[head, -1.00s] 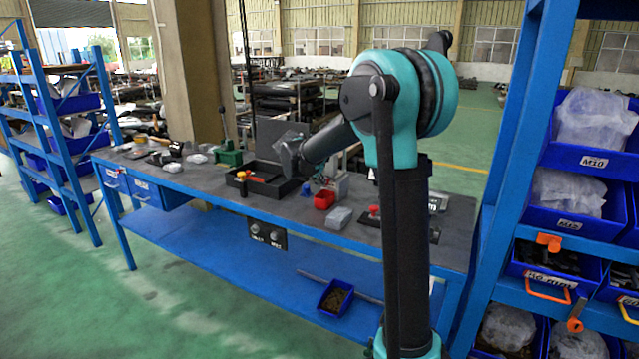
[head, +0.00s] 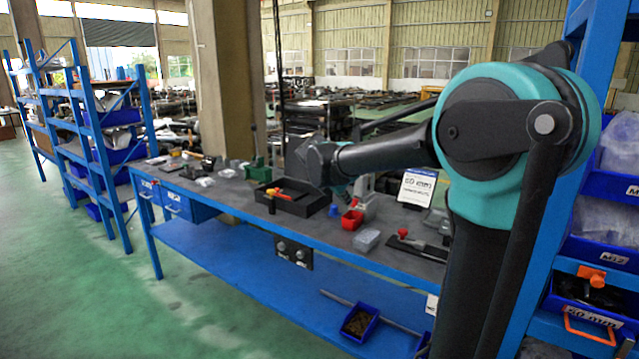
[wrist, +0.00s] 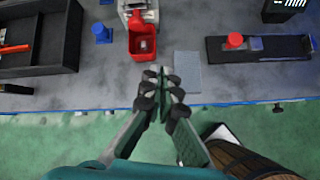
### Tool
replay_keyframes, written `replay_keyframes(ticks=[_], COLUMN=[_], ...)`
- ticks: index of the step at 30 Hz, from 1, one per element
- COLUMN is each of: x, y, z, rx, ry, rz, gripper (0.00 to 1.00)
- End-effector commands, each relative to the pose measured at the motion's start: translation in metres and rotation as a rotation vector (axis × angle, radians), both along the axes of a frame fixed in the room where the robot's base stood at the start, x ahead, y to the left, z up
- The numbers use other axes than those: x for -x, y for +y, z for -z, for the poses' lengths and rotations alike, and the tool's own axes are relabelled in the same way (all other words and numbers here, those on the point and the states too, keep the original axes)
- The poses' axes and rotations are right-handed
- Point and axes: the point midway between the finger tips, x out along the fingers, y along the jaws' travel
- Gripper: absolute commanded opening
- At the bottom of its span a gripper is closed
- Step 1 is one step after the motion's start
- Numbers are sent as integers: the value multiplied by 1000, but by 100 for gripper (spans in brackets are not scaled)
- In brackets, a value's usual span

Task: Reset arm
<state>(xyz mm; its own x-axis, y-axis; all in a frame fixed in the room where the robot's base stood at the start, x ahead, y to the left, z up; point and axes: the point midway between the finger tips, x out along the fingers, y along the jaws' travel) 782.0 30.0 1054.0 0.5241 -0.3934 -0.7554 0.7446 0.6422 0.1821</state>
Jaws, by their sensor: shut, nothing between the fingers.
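My gripper (wrist: 162,82) is in the wrist view, its fingertips together with nothing between them. It is above the front edge of the workbench (head: 330,228), just in front of a small red bin (wrist: 142,42). The bin also shows in the head view (head: 352,219). My arm reaches leftward over the bench from the right side of the head view. In that view the fingers are too small and hidden to make out.
A blue rack with bins (head: 605,190) stands close at right; another shelf (head: 95,140) stands at left. Green floor at left is clear.

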Motion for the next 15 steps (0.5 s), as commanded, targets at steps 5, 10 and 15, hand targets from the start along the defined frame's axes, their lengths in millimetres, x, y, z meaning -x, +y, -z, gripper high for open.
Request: replay_keyframes(ticks=[5, 10, 15], x=[66, 134, 203], y=[-42, -65, -76], z=[59, 113, 164], rx=[-334, -644, -923], ry=[-100, -190, -269], rz=[404, 830, 1279], gripper=[0, 0, 0])
